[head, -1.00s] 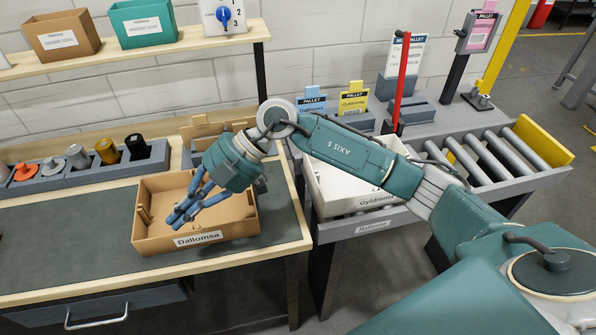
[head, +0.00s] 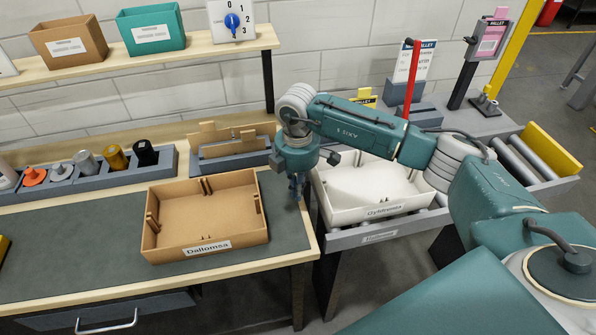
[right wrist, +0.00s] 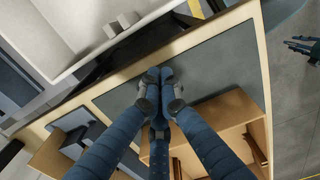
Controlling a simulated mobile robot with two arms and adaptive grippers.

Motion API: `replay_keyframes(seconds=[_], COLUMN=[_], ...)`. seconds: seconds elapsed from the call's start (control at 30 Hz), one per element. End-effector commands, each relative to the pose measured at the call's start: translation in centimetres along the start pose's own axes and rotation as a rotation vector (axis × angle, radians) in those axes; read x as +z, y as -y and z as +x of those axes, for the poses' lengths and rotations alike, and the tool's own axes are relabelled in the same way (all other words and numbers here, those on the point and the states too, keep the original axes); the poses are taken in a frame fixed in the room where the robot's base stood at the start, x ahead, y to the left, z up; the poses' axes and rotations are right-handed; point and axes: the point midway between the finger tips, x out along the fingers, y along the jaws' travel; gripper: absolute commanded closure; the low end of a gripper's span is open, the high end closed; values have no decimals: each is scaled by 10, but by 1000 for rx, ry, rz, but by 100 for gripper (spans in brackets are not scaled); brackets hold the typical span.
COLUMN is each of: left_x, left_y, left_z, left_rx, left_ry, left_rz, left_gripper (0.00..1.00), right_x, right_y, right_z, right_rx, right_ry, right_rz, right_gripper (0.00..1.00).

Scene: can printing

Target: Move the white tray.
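The white tray (head: 372,213), with a label on its front, sits on the roller conveyor right of the workbench in the head view. Its edge also shows at the upper left of the right wrist view (right wrist: 88,58). My right gripper (head: 297,193) points down over the bench's right edge, between the brown tray and the white tray, touching neither as far as I can see. Its fingertips come together with nothing between them in the right wrist view (right wrist: 159,82). My left gripper (right wrist: 301,48) shows small at the right of that view, fingers apart and empty.
A brown tray (head: 207,248) labelled Dallomsa lies on the workbench. A holder (head: 95,185) with several coloured cylinders stands behind it at the left. A red post (head: 412,80) and pallet signs stand behind the conveyor. The bench mat (head: 75,245) is clear at the left.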

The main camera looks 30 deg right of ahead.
Motion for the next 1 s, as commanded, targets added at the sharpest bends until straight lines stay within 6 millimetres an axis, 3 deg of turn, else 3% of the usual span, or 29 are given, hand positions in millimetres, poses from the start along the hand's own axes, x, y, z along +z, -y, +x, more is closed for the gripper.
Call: replay_keyframes(seconds=[0.03, 0.1, 0.3, 0.77, 0.87, 1.0], left_x=[-1, -2, -4, -5, -5, -5], left_y=[0, 0, 1, 1, 1, 1], left_z=[-6, -16, -24, -24, -22, -16], left_rx=[0, 0, -1, -1, -1, -1], left_ry=[0, 0, -3, -5, -5, -5], left_rz=[0, 0, -1, 0, 0, 0], left_gripper=[67, 67, 67, 67, 67, 67], right_x=[0, 16, 36, 42, 54, 87], right_y=[2, 0, 0, 0, 0, 0], right_z=[7, 2, 5, 7, 8, 9], right_rx=[-4, 0, -1, 0, -1, -1], right_ry=[1, 2, 0, -1, 0, 1], right_rz=[0, 5, 0, 0, 2, 5], right_gripper=[100, 100, 100, 100, 100, 100])
